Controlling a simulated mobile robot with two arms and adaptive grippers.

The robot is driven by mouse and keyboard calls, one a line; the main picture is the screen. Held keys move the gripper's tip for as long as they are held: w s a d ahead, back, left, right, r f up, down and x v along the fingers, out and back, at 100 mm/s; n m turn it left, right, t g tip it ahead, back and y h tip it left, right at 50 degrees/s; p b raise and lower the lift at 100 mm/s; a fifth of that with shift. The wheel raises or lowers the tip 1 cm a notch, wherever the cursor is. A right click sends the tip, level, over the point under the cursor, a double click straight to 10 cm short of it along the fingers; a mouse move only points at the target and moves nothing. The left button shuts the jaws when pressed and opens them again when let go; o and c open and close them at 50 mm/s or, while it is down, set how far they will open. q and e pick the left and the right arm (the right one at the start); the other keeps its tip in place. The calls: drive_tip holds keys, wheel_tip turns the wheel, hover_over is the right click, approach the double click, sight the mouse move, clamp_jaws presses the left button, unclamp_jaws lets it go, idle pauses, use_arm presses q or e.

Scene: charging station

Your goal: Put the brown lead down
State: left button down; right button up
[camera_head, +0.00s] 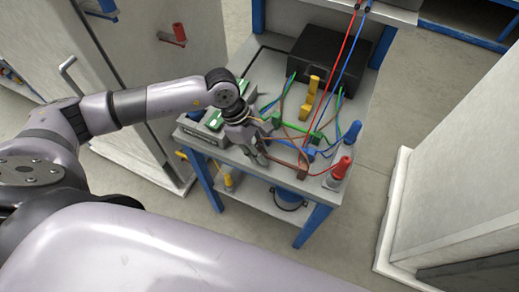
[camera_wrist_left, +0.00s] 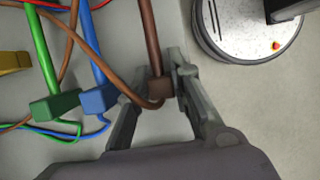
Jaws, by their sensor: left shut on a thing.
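My left gripper (camera_head: 262,157) is over the front edge of the grey table. In the left wrist view my left gripper (camera_wrist_left: 160,88) is shut on the brown lead (camera_wrist_left: 160,87) at its brown plug end, with the plug between the fingertips. The brown lead's cable runs away from the plug and also loops to the side. In the head view the brown lead (camera_head: 303,164) shows to the right of the gripper, near the front edge. Whether the held plug touches the tabletop, I cannot tell. My right gripper is not in view.
A green plug (camera_wrist_left: 54,106) and a blue plug (camera_wrist_left: 99,99) lie beside the gripper. Yellow blocks (camera_head: 308,95), a black box (camera_head: 328,58), and red (camera_head: 341,168) and blue (camera_head: 353,131) upright plugs stand on the table (camera_head: 262,75). A round container (camera_head: 289,195) sits below.

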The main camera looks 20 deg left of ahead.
use_arm(q)
drive_tip(key=shift+f, duration=0.15)
drive_tip(key=c, duration=1.5)
unclamp_jaws()
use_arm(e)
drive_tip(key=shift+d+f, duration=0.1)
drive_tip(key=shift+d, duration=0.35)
use_arm(q)
drive_tip(key=shift+o, duration=0.2)
drive_tip(key=shift+r, duration=0.25)
drive_tip(key=shift+a+r, duration=0.2)
drive_tip(key=shift+r, duration=0.05)
drive_tip(key=b+v, duration=0.2)
drive_tip(key=v, duration=0.9)
drive_tip(key=shift+r, duration=0.2)
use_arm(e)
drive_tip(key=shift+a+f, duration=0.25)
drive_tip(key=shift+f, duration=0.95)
use_arm(q)
drive_tip(key=shift+f, duration=0.1)
